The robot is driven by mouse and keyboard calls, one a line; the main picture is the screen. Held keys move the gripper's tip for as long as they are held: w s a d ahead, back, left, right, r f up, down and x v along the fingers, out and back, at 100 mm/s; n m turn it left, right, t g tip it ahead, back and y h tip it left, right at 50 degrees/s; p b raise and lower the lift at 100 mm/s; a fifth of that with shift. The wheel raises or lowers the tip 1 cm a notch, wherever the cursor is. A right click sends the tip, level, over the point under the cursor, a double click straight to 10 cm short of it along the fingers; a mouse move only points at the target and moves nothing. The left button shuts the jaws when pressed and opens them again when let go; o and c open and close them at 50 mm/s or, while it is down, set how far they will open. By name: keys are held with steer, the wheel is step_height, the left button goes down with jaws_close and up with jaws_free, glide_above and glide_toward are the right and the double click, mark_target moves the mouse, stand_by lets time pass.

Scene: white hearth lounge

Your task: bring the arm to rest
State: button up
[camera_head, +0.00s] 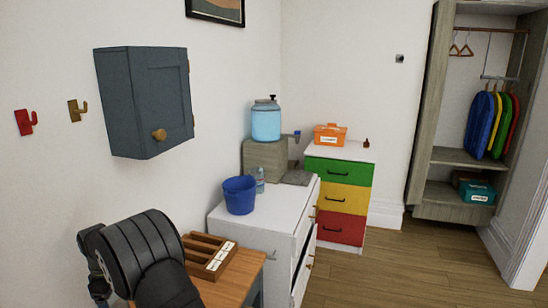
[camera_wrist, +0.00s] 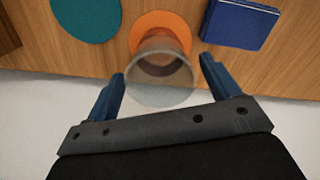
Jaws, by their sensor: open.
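My gripper (camera_wrist: 162,72) shows in the wrist view with its two blue fingers spread apart. A clear, see-through cup (camera_wrist: 160,80) stands on or over a round orange coaster (camera_wrist: 160,25) on the wooden table. The cup appears between and just beyond the fingertips, and a gap shows on each side of it. In the head view my dark arm fills the lower left, and my gripper is hidden there.
A teal disc (camera_wrist: 86,18) and a dark blue box or book (camera_wrist: 240,22) lie beside the coaster. A wooden divided tray (camera_head: 212,262) sits on the table (camera_head: 240,270). A blue bucket (camera_head: 240,196) stands on the white cabinet (camera_head: 262,222). A grey wall cabinet (camera_head: 145,100) hangs above.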

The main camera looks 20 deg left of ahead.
steer(key=w+d+r, duration=0.7)
steer(key=d, duration=0.4)
steer(key=s+d+f, duration=0.1)
steer(key=s+d, duration=0.1)
steer(key=d, duration=0.7)
steer(key=s+d, duration=0.3)
steer(key=d, duration=0.7)
steer(key=s+a+f, duration=0.2)
steer(key=a+f, duration=0.1)
steer(key=a, duration=0.2)
steer(key=shift+a+f, duration=0.2)
